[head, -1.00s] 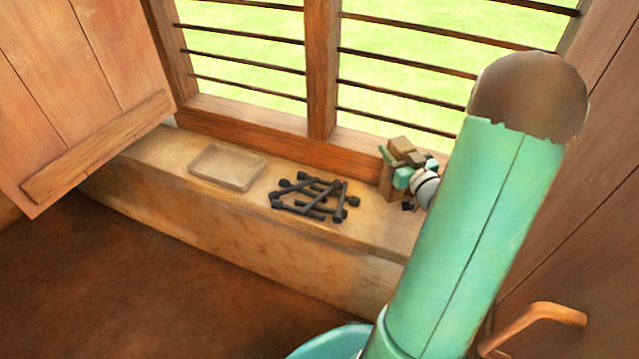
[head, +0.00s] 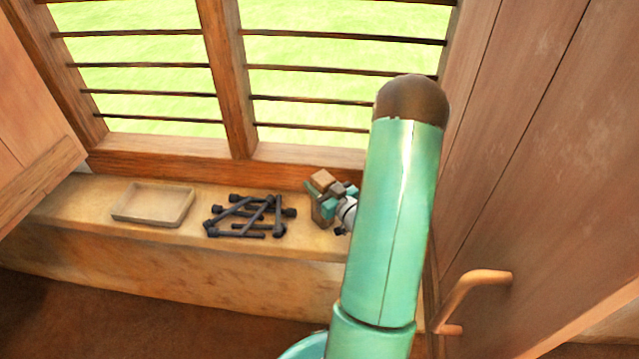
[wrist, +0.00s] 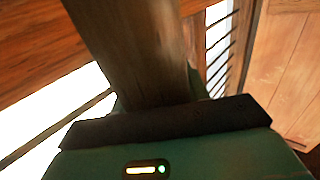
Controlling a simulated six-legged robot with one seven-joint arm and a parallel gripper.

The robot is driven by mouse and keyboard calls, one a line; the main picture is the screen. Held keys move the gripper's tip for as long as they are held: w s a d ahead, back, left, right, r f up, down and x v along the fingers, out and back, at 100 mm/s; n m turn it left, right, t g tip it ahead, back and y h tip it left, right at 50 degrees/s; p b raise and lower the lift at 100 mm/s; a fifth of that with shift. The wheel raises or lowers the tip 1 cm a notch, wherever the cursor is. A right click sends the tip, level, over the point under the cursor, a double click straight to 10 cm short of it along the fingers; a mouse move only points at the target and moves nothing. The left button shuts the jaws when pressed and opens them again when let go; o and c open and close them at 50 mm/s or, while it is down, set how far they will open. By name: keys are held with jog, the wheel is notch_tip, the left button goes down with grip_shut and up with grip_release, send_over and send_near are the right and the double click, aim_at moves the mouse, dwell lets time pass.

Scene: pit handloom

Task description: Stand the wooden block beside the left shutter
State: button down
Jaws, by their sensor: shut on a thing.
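My gripper (head: 334,198) is shut on the wooden block (head: 322,180) at the right end of the clay ledge, close below the window frame. My arm partly hides the gripper. In the wrist view the wooden block (wrist: 135,45) rises large from the dark jaw pads. I cannot tell whether the block's foot touches the ledge. The left shutter (head: 28,120) stands open at the left edge of the head view, far across the ledge from the block. A plank shutter also shows at the right of the wrist view (wrist: 292,60); I cannot tell which one.
A shallow pale tray (head: 128,217) lies on the left part of the ledge (head: 150,262). A loose heap of dark rods (head: 248,217) lies between tray and gripper. The right shutter (head: 540,150), with a wooden handle (head: 475,290), stands close right of my arm. Window bars are behind.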

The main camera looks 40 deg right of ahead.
jog(key=c, duration=1.1)
grip_release()
jog(key=shift+f, duration=0.1)
jog(key=o, duration=0.4)
